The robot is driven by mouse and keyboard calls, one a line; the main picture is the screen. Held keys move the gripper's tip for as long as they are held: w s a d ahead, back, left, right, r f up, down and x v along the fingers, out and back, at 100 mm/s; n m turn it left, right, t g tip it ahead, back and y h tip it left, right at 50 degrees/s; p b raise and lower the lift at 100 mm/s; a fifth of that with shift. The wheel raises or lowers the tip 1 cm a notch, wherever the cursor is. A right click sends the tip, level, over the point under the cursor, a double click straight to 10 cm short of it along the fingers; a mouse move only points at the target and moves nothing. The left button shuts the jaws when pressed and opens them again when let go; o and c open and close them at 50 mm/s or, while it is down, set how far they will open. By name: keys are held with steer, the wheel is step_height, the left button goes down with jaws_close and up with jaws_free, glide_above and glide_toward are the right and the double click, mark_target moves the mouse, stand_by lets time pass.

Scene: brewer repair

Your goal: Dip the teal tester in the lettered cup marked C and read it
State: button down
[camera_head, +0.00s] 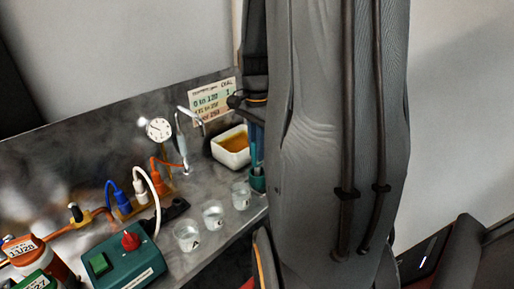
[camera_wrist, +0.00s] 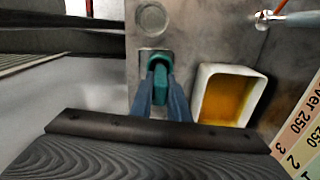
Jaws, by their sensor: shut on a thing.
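My gripper (camera_wrist: 161,92) is shut on the teal tester (camera_wrist: 160,84), which sits between its blue fingers. The tester's lower end is at a teal holder (camera_head: 257,181) at the counter's right edge; I cannot tell whether it is still inside. Three clear lettered cups stand in a row left of the holder: a near cup marked A (camera_head: 187,236), a middle cup (camera_head: 213,214) and a far cup (camera_head: 241,196). The letters on the middle and far cups are too small to read surely. One cup (camera_wrist: 152,18) shows above the holder in the wrist view.
A white tray (camera_wrist: 203,93) of amber liquid stands close beside the gripper. A green switch box (camera_head: 124,264) and cables crowd the left.

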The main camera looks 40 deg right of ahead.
stand_by(0.3)
steer(key=c, duration=1)
jaws_free()
steer(key=shift+c, duration=0.2)
steer(key=shift+r+p, duration=3.2)
steer(key=shift+r, duration=0.3)
steer(key=a+f+n+b, duration=0.1)
steer(key=a+f+n, duration=0.1)
steer(key=a+n, duration=0.4)
steer(key=s+a+f+n+t+b, duration=0.1)
steer(key=a+f+n+b, duration=0.1)
steer(key=a+n, duration=0.4)
steer(key=s+a+f+n+b, duration=0.1)
steer(key=a+f+n, duration=0.2)
steer(key=a, duration=0.9)
steer(key=n, duration=0.3)
steer(key=shift+s+f, duration=0.25)
steer(key=shift+f, duration=0.15)
steer(key=shift+a, duration=0.1)
